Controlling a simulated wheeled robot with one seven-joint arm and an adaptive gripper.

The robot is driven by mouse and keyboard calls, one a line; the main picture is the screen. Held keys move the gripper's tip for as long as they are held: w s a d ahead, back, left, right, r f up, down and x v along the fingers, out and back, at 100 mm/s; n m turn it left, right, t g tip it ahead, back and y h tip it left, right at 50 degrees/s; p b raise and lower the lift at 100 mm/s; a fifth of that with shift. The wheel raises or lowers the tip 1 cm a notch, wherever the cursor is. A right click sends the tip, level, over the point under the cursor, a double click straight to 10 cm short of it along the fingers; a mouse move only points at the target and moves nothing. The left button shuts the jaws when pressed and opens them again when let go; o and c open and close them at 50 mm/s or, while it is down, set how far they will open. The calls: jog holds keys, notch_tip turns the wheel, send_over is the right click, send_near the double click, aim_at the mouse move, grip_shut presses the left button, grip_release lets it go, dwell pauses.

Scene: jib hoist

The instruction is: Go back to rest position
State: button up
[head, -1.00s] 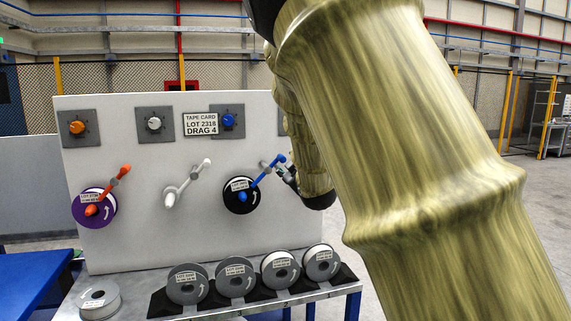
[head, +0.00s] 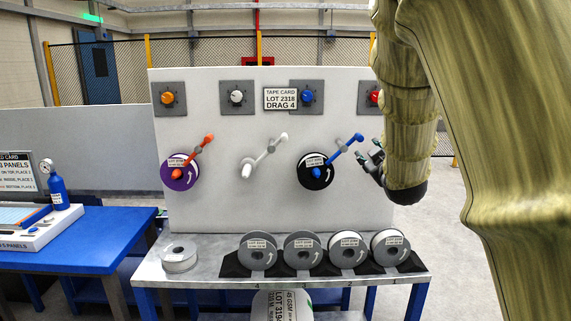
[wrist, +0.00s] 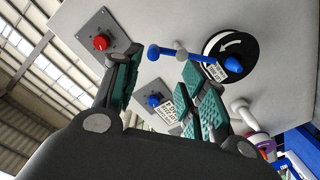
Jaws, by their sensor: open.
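My gripper (head: 374,160) is beside the right part of the upright white panel (head: 215,110), near the blue crank arm. In the wrist view my gripper (wrist: 160,95) is open and empty, its green-padded fingers apart. The blue crank (head: 340,150) sits over a black reel (head: 315,171); it also shows in the wrist view (wrist: 180,55). An orange crank (head: 194,160) sits over a purple reel (head: 168,178). A white crank (head: 262,158) in the middle has no reel behind it. My arm covers the panel's right side.
Grey and white reels (head: 303,250) stand in black holders on the metal bench (head: 215,265). A white reel (head: 179,258) lies flat at its left. Dials (head: 237,97) and a tape card (head: 280,98) are on the panel. A blue table (head: 95,240) stands at left.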

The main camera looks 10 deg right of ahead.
jog(key=s+a+f+m+g, duration=0.1)
jog(key=s+f+m+g, duration=0.2)
jog(key=f, duration=1.9)
jog(key=s+a+f+g, duration=0.1)
jog(key=s+f+g, duration=0.2)
jog(key=s+f, duration=0.55)
jog(key=s+a+f+g, duration=0.2)
jog(key=s+f, duration=0.2)
jog(key=f, duration=0.9)
jog(key=s+a+f+m+g+y+p, duration=0.1)
jog(key=s+a+f+g, duration=0.15)
jog(key=s+f, duration=0.6)
jog(key=s+a+f+m+g, duration=0.1)
jog(key=s+f+g, duration=0.2)
jog(key=s+f, duration=0.5)
jog(key=s+a+f+m+g, duration=0.1)
jog(key=s+a+f+g, duration=0.1)
jog(key=s, duration=0.9)
jog(key=s+a+f+m+g, duration=0.1)
jog(key=s+f+g, duration=0.1)
jog(key=s, duration=0.9)
jog(key=shift+a+f+y+p, duration=0.35)
jog(key=shift+a+f+y, duration=0.05)
jog(key=shift+f, duration=0.2)
